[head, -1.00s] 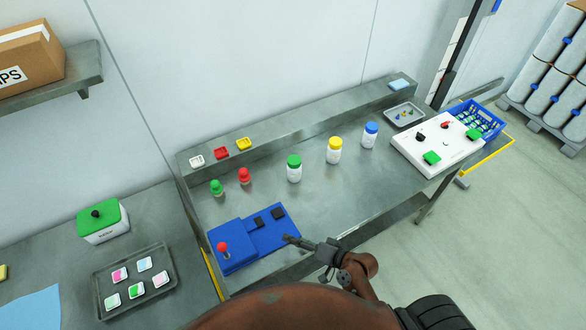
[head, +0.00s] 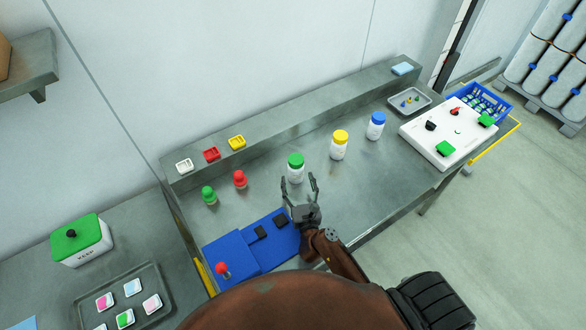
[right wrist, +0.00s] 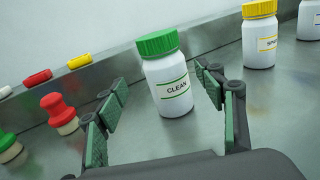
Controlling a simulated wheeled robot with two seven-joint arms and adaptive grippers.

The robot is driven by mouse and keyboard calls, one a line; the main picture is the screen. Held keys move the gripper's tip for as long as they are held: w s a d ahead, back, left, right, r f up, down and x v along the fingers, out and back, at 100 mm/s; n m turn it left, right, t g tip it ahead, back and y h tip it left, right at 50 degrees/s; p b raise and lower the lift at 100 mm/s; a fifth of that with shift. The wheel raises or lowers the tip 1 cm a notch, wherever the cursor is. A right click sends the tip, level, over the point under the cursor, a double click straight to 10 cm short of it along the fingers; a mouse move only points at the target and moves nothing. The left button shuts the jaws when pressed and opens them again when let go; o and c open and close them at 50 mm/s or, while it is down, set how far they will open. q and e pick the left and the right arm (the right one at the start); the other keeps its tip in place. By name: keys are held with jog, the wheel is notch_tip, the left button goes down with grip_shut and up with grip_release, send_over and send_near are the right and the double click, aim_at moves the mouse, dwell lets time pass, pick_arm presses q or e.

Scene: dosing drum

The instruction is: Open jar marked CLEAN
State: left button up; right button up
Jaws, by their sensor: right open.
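The jar marked CLEAN (head: 295,170) is a white bottle with a green lid, upright on the metal bench in the head view. In the right wrist view the jar (right wrist: 172,90) shows its CLEAN label, and its lid is on. My right gripper (head: 300,186) is open just in front of the jar. In the right wrist view its two fingers (right wrist: 165,106) stand to the left and right of the jar, with gaps on both sides. My left gripper is not in view.
A yellow-lidded jar (head: 339,146) and a blue-lidded jar (head: 375,126) stand to the right. Red (head: 240,180) and green (head: 209,196) capped pieces stand to the left. A blue fixture (head: 245,251) lies near the bench's front edge. A white panel (head: 447,135) lies farther right.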

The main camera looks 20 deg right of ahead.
aim_at(297, 171)
jog(key=shift+x, duration=0.9)
jog(key=x, duration=0.4)
jog(key=shift+w+d+r, duration=0.15)
jog(key=shift+d+r, duration=0.05)
jog(key=shift+d, duration=0.15)
jog(key=shift+w, duration=0.25)
jog(key=c, duration=0.7)
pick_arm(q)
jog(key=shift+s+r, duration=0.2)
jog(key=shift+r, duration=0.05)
pick_arm(e)
jog(key=c, duration=0.6)
